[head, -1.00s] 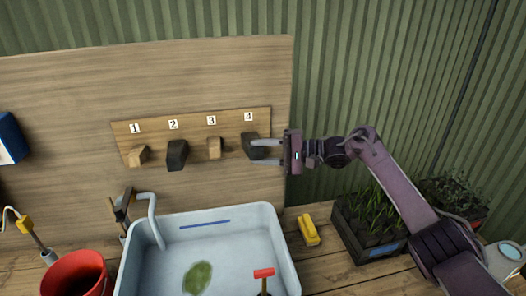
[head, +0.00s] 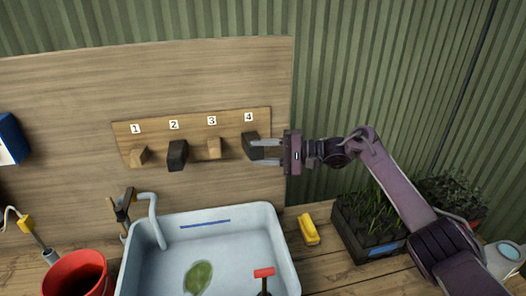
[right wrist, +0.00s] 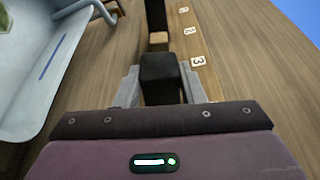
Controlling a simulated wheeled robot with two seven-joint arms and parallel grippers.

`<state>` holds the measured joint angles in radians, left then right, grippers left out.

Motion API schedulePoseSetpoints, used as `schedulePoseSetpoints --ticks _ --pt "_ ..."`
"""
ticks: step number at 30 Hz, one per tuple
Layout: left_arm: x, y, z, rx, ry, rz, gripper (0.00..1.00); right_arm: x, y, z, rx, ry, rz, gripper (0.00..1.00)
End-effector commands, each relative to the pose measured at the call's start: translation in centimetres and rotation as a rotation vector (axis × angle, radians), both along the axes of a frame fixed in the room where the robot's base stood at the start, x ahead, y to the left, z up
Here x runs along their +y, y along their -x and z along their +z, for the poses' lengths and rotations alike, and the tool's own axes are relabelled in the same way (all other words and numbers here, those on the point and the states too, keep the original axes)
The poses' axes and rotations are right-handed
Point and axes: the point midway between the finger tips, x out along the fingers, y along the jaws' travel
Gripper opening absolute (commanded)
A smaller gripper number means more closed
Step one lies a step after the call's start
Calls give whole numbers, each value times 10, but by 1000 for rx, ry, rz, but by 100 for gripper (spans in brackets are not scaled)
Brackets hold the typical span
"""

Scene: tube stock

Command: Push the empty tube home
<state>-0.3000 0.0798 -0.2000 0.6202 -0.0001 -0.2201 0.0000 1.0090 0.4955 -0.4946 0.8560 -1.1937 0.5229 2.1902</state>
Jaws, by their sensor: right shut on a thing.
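A pale wooden strip (head: 192,153) on the back board carries a row of block-like pieces under labels 1 to 4. Those under 1 (head: 138,156) and 3 (head: 214,147) are pale; the one under 2 (head: 177,155) is dark and sticks out. My right gripper (head: 265,150) comes from the right, shut on the dark piece under 4 (head: 250,145). This dark piece also shows between the fingers in the right wrist view (right wrist: 160,75). Which piece is the empty tube I cannot tell. My left gripper is out of view.
A pale sink (head: 238,250) with a green patch inside stands below the strip, with a tap (head: 155,222) at its back left. A red bucket (head: 75,270) is at the left. A yellow block (head: 308,230) and planter trays (head: 365,235) lie to the right.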

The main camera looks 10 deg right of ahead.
Motion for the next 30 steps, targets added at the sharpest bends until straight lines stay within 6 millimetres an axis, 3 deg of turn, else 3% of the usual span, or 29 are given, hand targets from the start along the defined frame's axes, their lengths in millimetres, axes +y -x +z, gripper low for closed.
schedulePoseSetpoints --ticks 30 --pt "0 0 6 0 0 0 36 -2 -2 0 -3 0 -9 11"
